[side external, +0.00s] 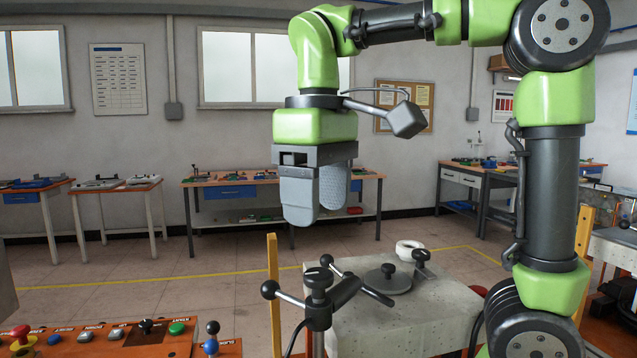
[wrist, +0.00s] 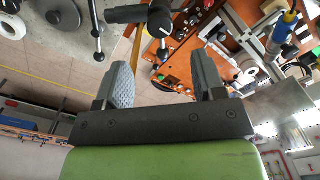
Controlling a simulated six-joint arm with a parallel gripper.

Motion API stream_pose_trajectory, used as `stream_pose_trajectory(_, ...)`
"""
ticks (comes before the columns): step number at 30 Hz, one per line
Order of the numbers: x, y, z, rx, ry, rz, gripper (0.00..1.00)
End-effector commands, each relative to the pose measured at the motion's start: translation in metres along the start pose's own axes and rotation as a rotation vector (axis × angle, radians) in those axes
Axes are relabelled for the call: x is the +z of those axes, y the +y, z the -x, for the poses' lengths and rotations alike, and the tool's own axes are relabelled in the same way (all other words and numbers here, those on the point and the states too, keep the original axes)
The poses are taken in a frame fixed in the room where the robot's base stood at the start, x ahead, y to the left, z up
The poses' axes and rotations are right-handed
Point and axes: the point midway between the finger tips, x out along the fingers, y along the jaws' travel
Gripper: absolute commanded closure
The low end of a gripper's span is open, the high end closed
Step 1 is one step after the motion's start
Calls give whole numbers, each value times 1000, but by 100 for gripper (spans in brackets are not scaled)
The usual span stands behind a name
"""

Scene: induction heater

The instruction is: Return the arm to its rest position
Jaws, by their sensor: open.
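My gripper (side external: 315,196) hangs from my green arm in the upper middle of the side external view, fingers pointing down. Its two grey fingers are apart, with nothing between them. In the wrist view my gripper (wrist: 165,85) also shows open and empty, with floor and an orange panel beyond. It is in the air, above and to the left of the grey block-shaped bench (side external: 400,315), touching nothing that I can see.
A clamp with black ball handles (side external: 318,285) stands below my gripper. A round grey lid (side external: 388,279) and a white ring (side external: 408,249) lie on the bench. An orange control panel (side external: 120,345) is at lower left; a yellow post (side external: 273,290) stands beside the clamp.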

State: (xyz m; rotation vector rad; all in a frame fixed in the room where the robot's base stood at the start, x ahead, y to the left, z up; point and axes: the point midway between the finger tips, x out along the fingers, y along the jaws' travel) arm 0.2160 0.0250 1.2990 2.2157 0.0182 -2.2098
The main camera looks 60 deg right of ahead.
Motion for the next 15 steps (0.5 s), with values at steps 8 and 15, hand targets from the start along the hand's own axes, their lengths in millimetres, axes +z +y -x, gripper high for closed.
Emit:
stream_pose_trajectory(8,0,0,17,-1,-1,-1,37)
stream_pose_trajectory(15,0,0,17,-1,-1,-1,37)
